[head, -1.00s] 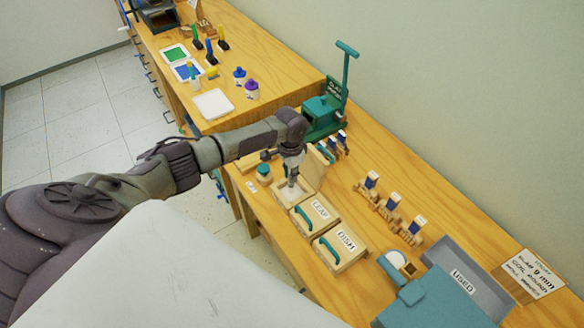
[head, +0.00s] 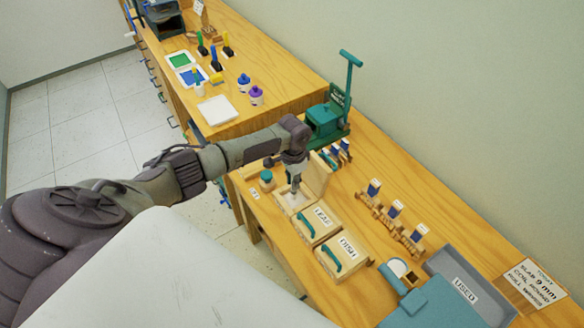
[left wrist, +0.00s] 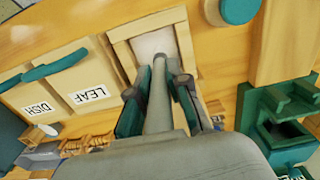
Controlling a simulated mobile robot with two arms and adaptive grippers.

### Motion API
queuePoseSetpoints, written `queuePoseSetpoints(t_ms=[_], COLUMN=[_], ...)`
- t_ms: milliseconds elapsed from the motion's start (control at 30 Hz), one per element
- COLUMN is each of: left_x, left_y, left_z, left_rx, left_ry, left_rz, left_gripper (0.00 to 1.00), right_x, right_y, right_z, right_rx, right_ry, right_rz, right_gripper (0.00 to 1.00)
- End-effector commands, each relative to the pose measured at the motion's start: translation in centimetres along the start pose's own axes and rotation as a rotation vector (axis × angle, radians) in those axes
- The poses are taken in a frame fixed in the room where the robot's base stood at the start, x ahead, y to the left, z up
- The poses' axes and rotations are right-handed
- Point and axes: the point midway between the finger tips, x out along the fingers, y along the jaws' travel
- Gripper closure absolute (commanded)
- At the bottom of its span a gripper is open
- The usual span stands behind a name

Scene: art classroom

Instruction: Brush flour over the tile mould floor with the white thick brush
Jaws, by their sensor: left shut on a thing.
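My left gripper (head: 294,178) points down over the tile mould (head: 281,206), a shallow open wooden frame with a pale floor. In the left wrist view the gripper (left wrist: 159,95) is shut on a pale, thick-handled brush (left wrist: 158,108). The brush reaches over the whitish mould floor (left wrist: 153,44). Its bristle tip is hard to make out, and I cannot tell whether it touches the floor. The wooden lid (head: 318,172) stands raised behind the mould. My right gripper is not in view.
The closed LEAF (head: 321,216) and DISH (head: 348,247) moulds stand beside it. A small teal-topped pot (head: 267,176) stands to its left. The teal press (head: 326,118) is behind. Stamps (head: 395,209) and a grey USED tray (head: 447,262) lie to the right.

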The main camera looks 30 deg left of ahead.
Motion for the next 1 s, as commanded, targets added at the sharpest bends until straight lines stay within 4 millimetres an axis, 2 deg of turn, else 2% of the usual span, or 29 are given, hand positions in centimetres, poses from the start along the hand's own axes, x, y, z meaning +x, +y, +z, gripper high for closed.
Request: queuePoseSetpoints(t_ms=[1000], left_x=[-0.1], left_y=[2.2], left_z=[0.1], left_rx=[0.0], left_ry=[-0.001], left_rz=[0.001], left_gripper=[1.0], right_x=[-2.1], right_y=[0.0], right_z=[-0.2], right_rx=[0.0], right_ry=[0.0], right_rz=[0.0], right_gripper=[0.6])
